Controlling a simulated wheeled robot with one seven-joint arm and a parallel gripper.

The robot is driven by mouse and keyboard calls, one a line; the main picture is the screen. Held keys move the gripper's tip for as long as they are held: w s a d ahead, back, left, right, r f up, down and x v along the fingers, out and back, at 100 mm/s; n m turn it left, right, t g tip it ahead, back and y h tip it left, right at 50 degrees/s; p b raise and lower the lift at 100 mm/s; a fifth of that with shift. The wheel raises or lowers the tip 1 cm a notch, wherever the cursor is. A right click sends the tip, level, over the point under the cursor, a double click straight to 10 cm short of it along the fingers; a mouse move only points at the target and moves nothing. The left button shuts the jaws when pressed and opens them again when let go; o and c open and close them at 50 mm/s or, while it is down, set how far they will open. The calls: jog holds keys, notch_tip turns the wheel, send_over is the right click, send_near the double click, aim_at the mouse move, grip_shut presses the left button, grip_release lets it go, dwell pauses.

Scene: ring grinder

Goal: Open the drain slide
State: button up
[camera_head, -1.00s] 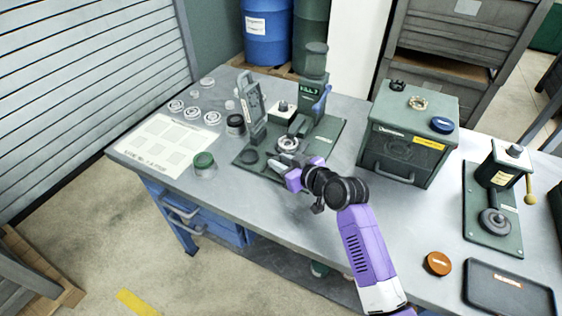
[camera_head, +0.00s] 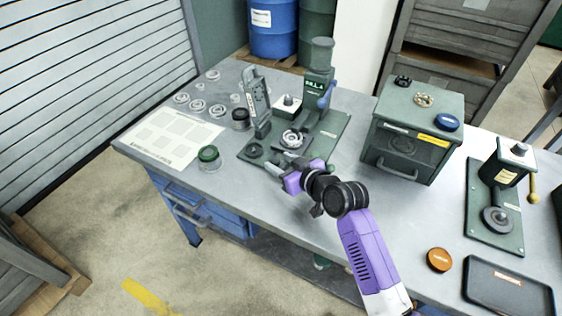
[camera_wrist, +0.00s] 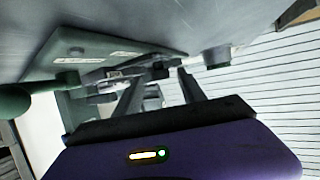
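The green grinder (camera_head: 318,90) stands on a green base plate (camera_head: 330,140) at the back of the bench, with a blue-handled lever (camera_head: 327,95) on its side. A pale ring-shaped part (camera_head: 292,138) and a dark round knob (camera_head: 254,150) sit toward the plate's front. My gripper (camera_head: 278,167) is at the plate's front edge, near both. In the wrist view, its two fingers (camera_wrist: 160,80) are apart, with no object clearly held between them; a small dark part shows beyond the tips. I cannot tell which part is the drain slide; the gripper may hide it.
A green box with a handle (camera_head: 400,140) stands right of the grinder. A green-lidded jar (camera_head: 209,158) and a dark-topped jar (camera_head: 240,119) stand left. Farther right are a second device (camera_head: 497,215), an orange disc (camera_head: 439,260) and a black tray (camera_head: 508,287). The front bench between is clear.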

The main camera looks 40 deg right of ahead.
jog(key=b+v, duration=0.1)
jog(key=v, duration=0.5)
jog(key=shift+s, duration=0.25)
jog(key=shift+s+r, duration=0.35)
jog(key=shift+s, duration=0.3)
